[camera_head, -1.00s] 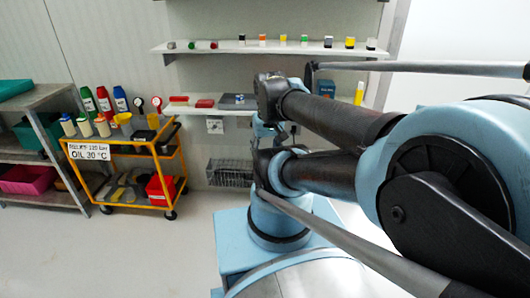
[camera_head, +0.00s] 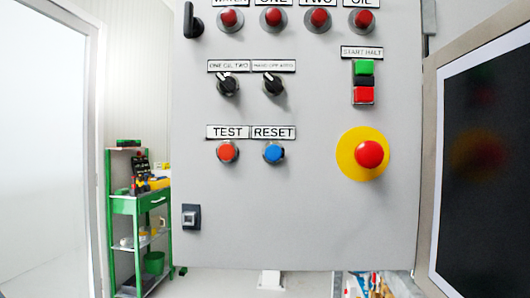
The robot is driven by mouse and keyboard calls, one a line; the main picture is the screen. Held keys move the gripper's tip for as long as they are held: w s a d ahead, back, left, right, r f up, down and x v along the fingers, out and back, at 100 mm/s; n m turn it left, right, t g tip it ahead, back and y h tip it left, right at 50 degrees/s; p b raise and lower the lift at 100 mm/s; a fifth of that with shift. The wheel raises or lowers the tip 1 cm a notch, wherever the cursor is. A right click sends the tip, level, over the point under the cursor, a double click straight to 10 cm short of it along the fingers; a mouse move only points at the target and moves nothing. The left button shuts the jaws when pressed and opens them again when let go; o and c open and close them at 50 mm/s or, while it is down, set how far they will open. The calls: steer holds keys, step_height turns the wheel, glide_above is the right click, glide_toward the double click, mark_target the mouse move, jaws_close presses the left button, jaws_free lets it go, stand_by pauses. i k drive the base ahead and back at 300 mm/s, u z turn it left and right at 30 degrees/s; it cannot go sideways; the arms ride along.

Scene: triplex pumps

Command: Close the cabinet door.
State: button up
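A light grey cabinet front (camera_head: 310,220) fills the middle of the view. It looks like the cabinet door, with a black handle (camera_head: 193,20) at its upper left edge and a small dark latch or lock (camera_head: 191,217) at lower left. It carries red lamps along the top, two black selector knobs, TEST and RESET buttons, green and red START/HALT buttons and a red emergency stop (camera_head: 369,154) on a yellow disc. Whether this door is ajar or flush I cannot tell from this angle. My gripper and arm are not in view.
A dark glossy screen or pane (camera_head: 490,160) in a grey frame stands close at the right, reflecting the emergency stop. A green shelf trolley (camera_head: 140,215) with tools is at the left behind. A pale door frame (camera_head: 92,150) and open floor lie farther left.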

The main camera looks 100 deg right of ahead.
mark_target(314, 208)
steer(key=z, duration=3.85)
steer(key=k, duration=1.05)
steer(key=z, duration=0.7)
steer(key=i, duration=0.5)
steer(key=u, duration=0.05)
